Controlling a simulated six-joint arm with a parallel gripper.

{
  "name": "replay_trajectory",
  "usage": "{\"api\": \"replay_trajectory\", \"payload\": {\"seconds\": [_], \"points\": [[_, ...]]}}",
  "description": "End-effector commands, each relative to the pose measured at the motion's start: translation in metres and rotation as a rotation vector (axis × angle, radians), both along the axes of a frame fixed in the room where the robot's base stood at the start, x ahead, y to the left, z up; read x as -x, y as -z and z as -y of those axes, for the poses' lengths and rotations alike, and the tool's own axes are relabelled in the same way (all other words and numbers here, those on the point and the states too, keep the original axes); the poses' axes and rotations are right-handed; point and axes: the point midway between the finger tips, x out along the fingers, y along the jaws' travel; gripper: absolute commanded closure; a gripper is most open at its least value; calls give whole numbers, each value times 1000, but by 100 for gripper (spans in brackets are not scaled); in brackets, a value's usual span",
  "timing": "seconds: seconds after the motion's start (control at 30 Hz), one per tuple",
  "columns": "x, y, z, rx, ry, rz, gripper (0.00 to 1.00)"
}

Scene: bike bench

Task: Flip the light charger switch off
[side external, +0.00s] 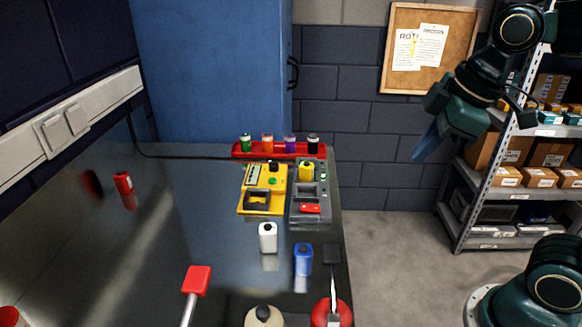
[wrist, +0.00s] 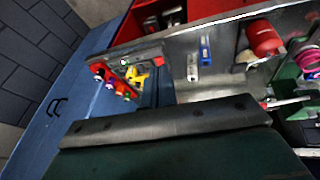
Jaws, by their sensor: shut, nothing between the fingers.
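Two charger-like units sit side by side near the far end of the dark bench. One is a yellow unit (side external: 262,190) with a black-edged recess. The other is a grey unit (side external: 311,192) with a red switch-like part (side external: 310,208) at its front and a yellow piece at its back. I cannot tell from labels which is the light charger, nor the switch position. My gripper (side external: 425,145) is shut and empty, high in the air to the right of the bench, well apart from both units. In the wrist view, a dark part of my arm hides the lower area.
A red rack (side external: 240,151) with several small bottles stands behind the units. White (side external: 268,238) and blue (side external: 303,259) bottles and a red-headed tool (side external: 196,280) are nearer. A blue cabinet (side external: 210,70) stands behind; shelving (side external: 470,190) is at right. The air between gripper and bench looks clear.

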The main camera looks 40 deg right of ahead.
Motion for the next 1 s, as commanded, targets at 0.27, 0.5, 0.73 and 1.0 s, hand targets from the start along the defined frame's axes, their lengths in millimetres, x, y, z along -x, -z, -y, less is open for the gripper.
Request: {"api": "replay_trajectory", "payload": {"seconds": [0.27, 0.5, 0.73, 1.0], "points": [[-39, -3, -9, 105, -333, -47, 100], [-73, -1, -17, 183, -625, -79, 100], [-105, 6, -25, 247, -907, -103, 100], [-142, 20, -35, 306, -1243, -119, 100]]}}
